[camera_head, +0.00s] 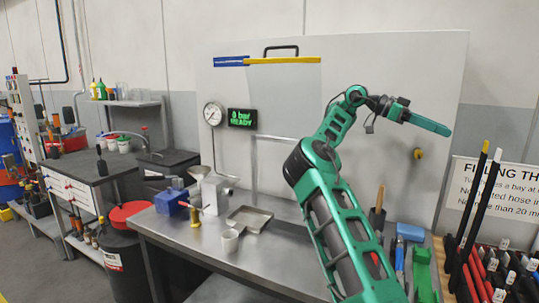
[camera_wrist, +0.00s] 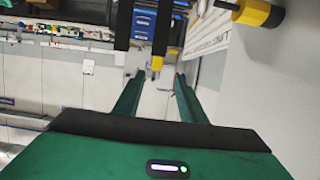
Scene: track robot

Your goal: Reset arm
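My green arm rises from the lower right of the head view and bends at its elbow. My gripper (camera_head: 446,130) points to the right, raised in front of the large pale panel (camera_head: 400,70). In the wrist view my gripper (camera_wrist: 159,77) shows two green fingers spread apart with nothing between them. The gripper is open, empty and touches nothing that I can see.
A pressure gauge (camera_head: 213,114) and a green-lit display (camera_head: 242,118) are on the panel. Upright rods (camera_head: 484,205) stand at the right.

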